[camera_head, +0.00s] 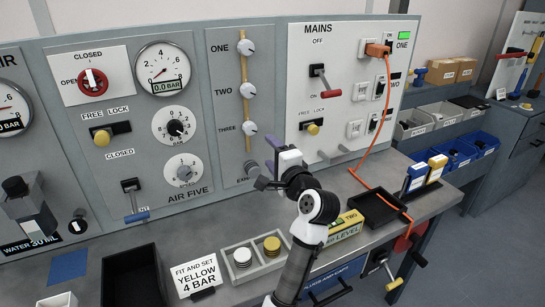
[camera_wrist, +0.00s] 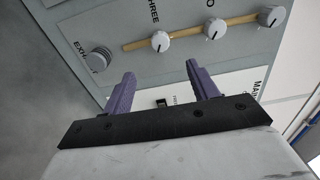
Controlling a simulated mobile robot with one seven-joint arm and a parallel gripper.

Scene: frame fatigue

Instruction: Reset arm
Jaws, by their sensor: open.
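My gripper (camera_wrist: 163,92) is open in the wrist view, with its two purple fingers apart and nothing between them. In the head view my gripper (camera_head: 263,160) is held above the bench, in front of the control panel (camera_head: 222,130), near the lower edge between the knob section and the MAINS section. The white and black arm rises from the lower middle of the picture. In the wrist view the fingers point towards the panel (camera_wrist: 180,75), with the EXHAUST knob (camera_wrist: 97,60) to their left. I cannot tell the exact gap to the panel.
A black tray (camera_head: 135,275), a two-part holder (camera_head: 252,258) with white and yellow discs, and a sign (camera_head: 196,274) stand on the bench. A yellow LEVEL box (camera_head: 345,228) and black tray (camera_head: 378,208) lie right of the arm. An orange cable (camera_head: 378,140) hangs from the MAINS panel.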

